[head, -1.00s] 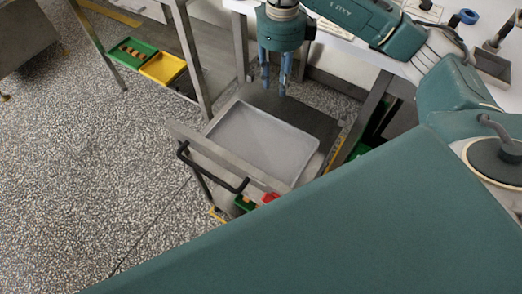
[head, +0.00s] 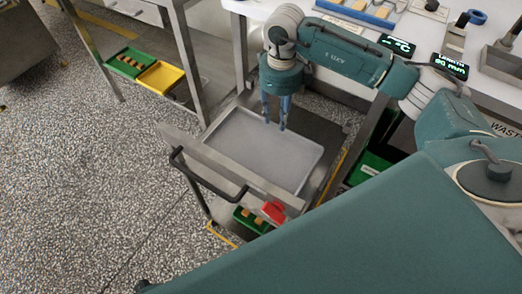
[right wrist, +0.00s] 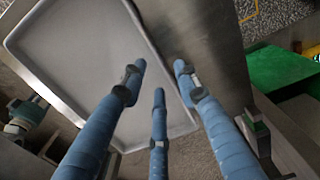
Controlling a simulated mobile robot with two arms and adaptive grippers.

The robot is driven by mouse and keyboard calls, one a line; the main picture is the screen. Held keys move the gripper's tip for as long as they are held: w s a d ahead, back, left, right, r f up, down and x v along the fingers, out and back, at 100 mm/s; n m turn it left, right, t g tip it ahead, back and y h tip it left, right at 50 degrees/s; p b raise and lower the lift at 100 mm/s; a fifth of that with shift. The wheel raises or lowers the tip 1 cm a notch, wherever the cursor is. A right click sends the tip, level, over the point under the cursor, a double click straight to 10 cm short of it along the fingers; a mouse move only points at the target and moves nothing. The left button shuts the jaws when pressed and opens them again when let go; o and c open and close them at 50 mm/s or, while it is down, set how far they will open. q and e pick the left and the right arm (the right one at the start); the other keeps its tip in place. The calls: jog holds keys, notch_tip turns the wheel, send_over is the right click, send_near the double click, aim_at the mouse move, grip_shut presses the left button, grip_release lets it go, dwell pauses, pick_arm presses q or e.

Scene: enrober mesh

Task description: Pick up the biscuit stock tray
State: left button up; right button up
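The biscuit stock tray appears to be the shallow, pale grey, empty-looking tray (head: 250,152) lying flat on top of a steel trolley (head: 180,135). In the right wrist view the tray (right wrist: 85,55) fills the upper left, with its raised rim running down between my fingers. My right gripper (head: 274,122) points down at the tray's far edge. In the right wrist view its blue fingers (right wrist: 160,70) are spread and empty, one side over the tray and the other beyond the rim. I cannot tell if they touch it. My left gripper is not in view.
The trolley has a dark push handle (head: 205,178) and a red item (head: 273,211) low at its near side. A bench (head: 345,32) stands behind. Green (head: 131,62) and yellow (head: 161,75) bins sit on a left shelf. The floor at left is clear.

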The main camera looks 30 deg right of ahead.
aim_at(277, 130)
notch_tip(277, 130, down, 3)
jog(key=shift+d+r, duration=0.1)
jog(key=shift+d, duration=0.05)
jog(key=shift+f, duration=0.2)
grip_shut()
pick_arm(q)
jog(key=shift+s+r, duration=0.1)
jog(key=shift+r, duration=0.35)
pick_arm(e)
jog(key=shift+r, duration=0.15)
